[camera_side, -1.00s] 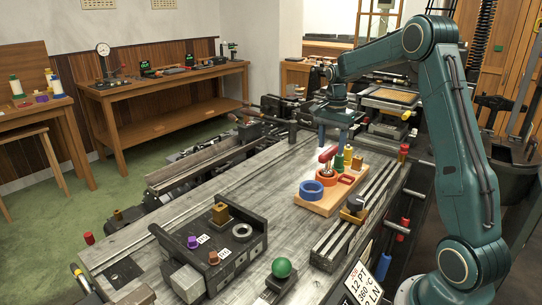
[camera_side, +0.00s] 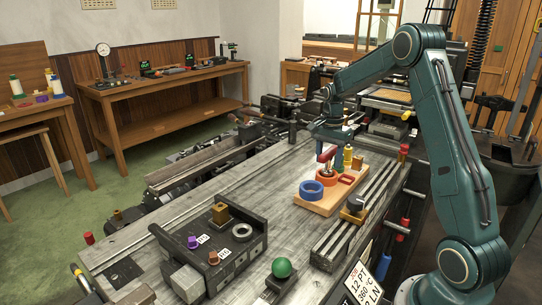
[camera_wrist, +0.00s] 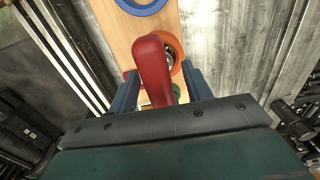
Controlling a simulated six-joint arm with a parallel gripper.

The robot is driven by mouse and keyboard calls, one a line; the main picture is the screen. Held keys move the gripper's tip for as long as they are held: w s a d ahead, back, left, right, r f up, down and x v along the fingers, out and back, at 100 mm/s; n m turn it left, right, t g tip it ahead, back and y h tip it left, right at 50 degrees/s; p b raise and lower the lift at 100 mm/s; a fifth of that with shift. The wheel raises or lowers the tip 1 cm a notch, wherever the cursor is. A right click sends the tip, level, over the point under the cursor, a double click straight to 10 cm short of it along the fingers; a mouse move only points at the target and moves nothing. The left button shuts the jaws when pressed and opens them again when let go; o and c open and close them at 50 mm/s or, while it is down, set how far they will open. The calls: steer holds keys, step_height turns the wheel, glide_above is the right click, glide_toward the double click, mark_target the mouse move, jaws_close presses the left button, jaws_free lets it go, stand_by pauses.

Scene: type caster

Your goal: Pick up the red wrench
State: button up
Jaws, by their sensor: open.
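The red wrench (camera_side: 328,155) rises above the wooden board on the worktop, tilted, with its lower end by the orange ring (camera_side: 326,172). In the wrist view the red wrench (camera_wrist: 153,70) shows as a thick rounded red bar between the two blue fingers. My gripper (camera_side: 333,153) is open, pointing down over the wrench. In the wrist view my gripper's fingers (camera_wrist: 162,92) stand one on each side of the wrench, with a gap visible on the right. The wrench's near end is hidden by the gripper body.
Metal rails (camera_side: 372,190) run to the right. A green ball (camera_side: 282,267) stands in front.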

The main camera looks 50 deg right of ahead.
steer(key=shift+c, duration=0.4)
jaws_close()
steer(key=shift+r, duration=0.1)
step_height(320, 180, up, 20)
stand_by(0.7)
stand_by(0.4)
